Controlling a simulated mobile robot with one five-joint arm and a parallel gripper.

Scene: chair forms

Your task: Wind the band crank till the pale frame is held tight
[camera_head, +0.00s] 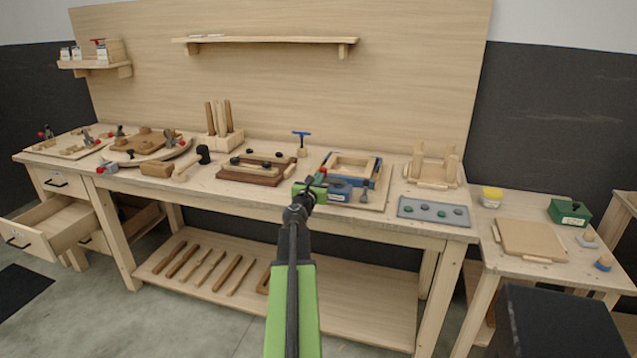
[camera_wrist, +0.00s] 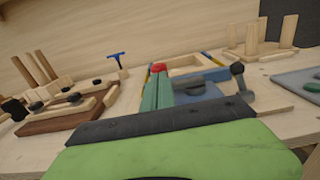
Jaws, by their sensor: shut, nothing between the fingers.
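The pale frame (camera_head: 352,166) lies on a board on the bench, with a blue band (camera_head: 376,172) along its sides; it also shows in the wrist view (camera_wrist: 190,67). A blue-grey housing (camera_head: 339,189) sits at its near side. A red knob (camera_head: 323,171) shows by the housing, and in the wrist view it is right at the fingertips (camera_wrist: 158,67). A grey lever-like part (camera_wrist: 240,76) stands right of the housing. My gripper (camera_head: 314,184) is shut and empty, its green fingers (camera_wrist: 156,92) pointing at the knob. Whether they touch it I cannot tell.
A blue T-handle (camera_head: 301,136) stands in a block behind left. A brown board with black knobs (camera_head: 250,175) lies left, a grey tray (camera_head: 434,211) right. A wooden rack with upright pegs (camera_head: 433,168) stands behind the tray. An open drawer (camera_head: 45,230) juts out far left.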

